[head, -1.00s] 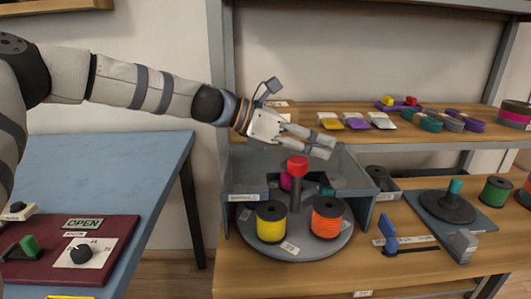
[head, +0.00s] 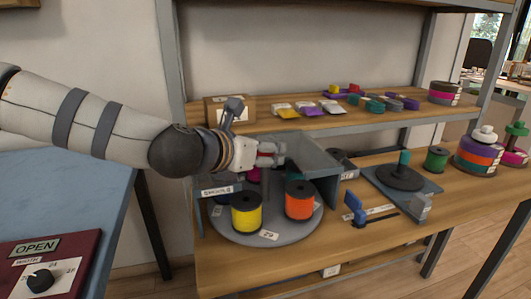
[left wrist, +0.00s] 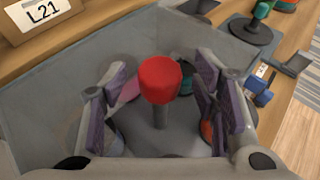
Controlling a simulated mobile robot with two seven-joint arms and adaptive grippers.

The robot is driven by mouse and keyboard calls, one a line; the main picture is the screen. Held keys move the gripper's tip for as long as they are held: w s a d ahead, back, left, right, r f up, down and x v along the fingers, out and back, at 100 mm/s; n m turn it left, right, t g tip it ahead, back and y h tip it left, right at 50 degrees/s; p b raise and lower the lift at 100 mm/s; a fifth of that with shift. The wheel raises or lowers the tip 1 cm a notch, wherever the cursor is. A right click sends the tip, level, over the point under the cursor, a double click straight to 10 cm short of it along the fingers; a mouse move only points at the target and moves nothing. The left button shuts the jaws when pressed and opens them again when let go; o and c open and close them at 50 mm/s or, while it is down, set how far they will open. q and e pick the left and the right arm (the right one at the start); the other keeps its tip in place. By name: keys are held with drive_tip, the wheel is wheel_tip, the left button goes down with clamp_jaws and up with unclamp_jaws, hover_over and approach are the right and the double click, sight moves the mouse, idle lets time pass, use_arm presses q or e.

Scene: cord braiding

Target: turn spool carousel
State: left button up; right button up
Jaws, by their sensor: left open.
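The spool carousel is a round grey turntable (head: 242,238) on the wooden shelf, carrying a yellow spool (head: 247,213) and an orange spool (head: 299,202) at its front. Its central post carries a red knob (left wrist: 159,80). In the left wrist view a magenta spool (left wrist: 127,92) and a teal spool (left wrist: 185,82) show partly behind the knob. My left gripper (head: 272,154) is at the top of the post. Its open purple-padded fingers stand on either side of the knob, with a visible gap on both sides. In the head view the fingers hide most of the knob.
A grey, partly see-through housing (head: 318,158) surrounds the carousel's back and sides. To its right are a blue slider (head: 355,209) and a dark turntable with a teal post (head: 403,160). A blue table (head: 75,185) with a dial panel stands at the left.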

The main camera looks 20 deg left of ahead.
use_arm(q)
drive_tip(key=shift+x, duration=0.8)
drive_tip(key=shift+r, duration=0.1)
use_arm(e)
drive_tip(key=shift+s+f, duration=0.1)
drive_tip(key=shift+s, duration=0.05)
use_arm(q)
drive_tip(key=shift+c, duration=0.3)
clamp_jaws()
drive_tip(key=shift+m+h, duration=0.4)
drive_tip(key=shift+h, duration=0.1)
drive_tip(key=shift+m+g+h+p, duration=0.35)
drive_tip(key=shift+m+g+h, duration=0.35)
drive_tip(key=shift+m+h, duration=0.75)
drive_tip(key=shift+m+g+h, duration=0.5)
drive_tip(key=shift+m+h, duration=0.25)
drive_tip(key=shift+h, duration=0.1)
use_arm(e)
drive_tip(key=shift+w+r, duration=0.7)
use_arm(q)
drive_tip(key=shift+m+g+h+p, duration=0.4)
drive_tip(key=shift+m+g+h, duration=0.1)
drive_tip(key=shift+m+g, duration=0.15)
use_arm(e)
drive_tip(key=shift+w+r, duration=0.15)
